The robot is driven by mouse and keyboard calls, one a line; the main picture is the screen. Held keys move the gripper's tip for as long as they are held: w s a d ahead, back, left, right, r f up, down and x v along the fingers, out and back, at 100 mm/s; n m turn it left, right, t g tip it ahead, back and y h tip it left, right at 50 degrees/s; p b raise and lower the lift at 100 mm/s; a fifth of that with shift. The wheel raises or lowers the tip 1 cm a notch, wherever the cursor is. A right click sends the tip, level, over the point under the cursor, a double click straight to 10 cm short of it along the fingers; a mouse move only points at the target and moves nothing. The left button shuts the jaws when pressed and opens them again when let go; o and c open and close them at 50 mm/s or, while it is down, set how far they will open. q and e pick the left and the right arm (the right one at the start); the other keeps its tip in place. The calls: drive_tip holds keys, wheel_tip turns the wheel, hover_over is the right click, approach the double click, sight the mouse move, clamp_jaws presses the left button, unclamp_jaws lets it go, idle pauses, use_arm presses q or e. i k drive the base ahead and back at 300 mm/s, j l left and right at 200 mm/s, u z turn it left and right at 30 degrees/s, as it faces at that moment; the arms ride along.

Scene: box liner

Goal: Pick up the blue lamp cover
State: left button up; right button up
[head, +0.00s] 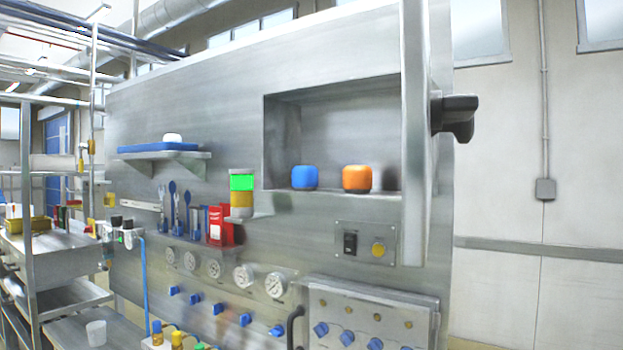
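The blue lamp cover (305,178) is a small rounded block. It sits upright on the floor of a recessed niche in the steel panel, toward the niche's left side. An orange cover (357,179) of similar shape stands to its right, with a gap between them. Neither of my grippers shows in the head view.
A stack light (242,193) with a green lit section stands on a small bracket left of the niche. A shelf (165,158) holds a blue tray and a white item. A vertical post (414,130) with a black handle (454,116) borders the niche's right side.

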sight(305, 178)
drive_tip(key=z, duration=0.5)
drive_tip(key=i+j+z, duration=0.1)
drive_tip(key=j+z, duration=0.6)
drive_tip(key=j, duration=0.15)
drive_tip(key=j+z, duration=0.35)
drive_tip(key=k+j, duration=0.05)
drive_tip(key=j, duration=0.05)
